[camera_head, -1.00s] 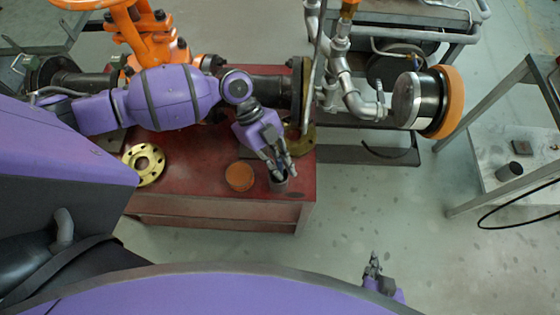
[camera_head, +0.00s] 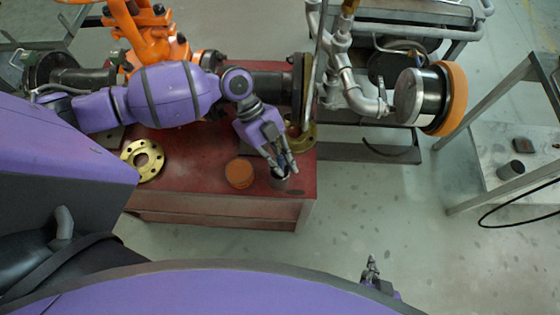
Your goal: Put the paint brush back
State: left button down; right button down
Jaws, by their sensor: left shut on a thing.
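My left gripper (camera_head: 283,164) is over the right front part of the red workbench (camera_head: 205,195), pointing down at a small dark grey cup (camera_head: 279,183). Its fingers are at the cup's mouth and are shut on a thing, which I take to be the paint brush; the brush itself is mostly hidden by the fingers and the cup. I cannot tell how deep it sits in the cup. My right gripper (camera_head: 371,268) is low in the view, over open floor, away from the bench; its fingers are too small to judge.
An orange-brown round tin (camera_head: 239,174) stands just left of the cup. A brass flange (camera_head: 143,161) lies further left on the bench. Dark pipework with a flange (camera_head: 301,90) runs behind. A metal side table (camera_head: 500,160) stands at right, with clear floor between.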

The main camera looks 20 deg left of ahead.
pick_arm(q)
jog(key=shift+s+a+f, duration=0.15)
jog(key=shift+s+f, duration=0.15)
jog(key=shift+f, duration=0.2)
jog(key=shift+s+a+f, duration=0.1)
jog(key=shift+s+f, duration=0.15)
jog(key=shift+f, duration=0.25)
jog(key=c, duration=1.7)
grip_release()
jog(key=shift+w, duration=0.1)
jog(key=shift+w+r, duration=0.1)
jog(key=shift+w+r, duration=0.1)
jog(key=shift+w, duration=0.05)
jog(key=shift+w+a+r, duration=0.15)
jog(key=shift+w+r, duration=0.05)
jog(key=shift+r, duration=0.2)
jog(key=v, duration=1.1)
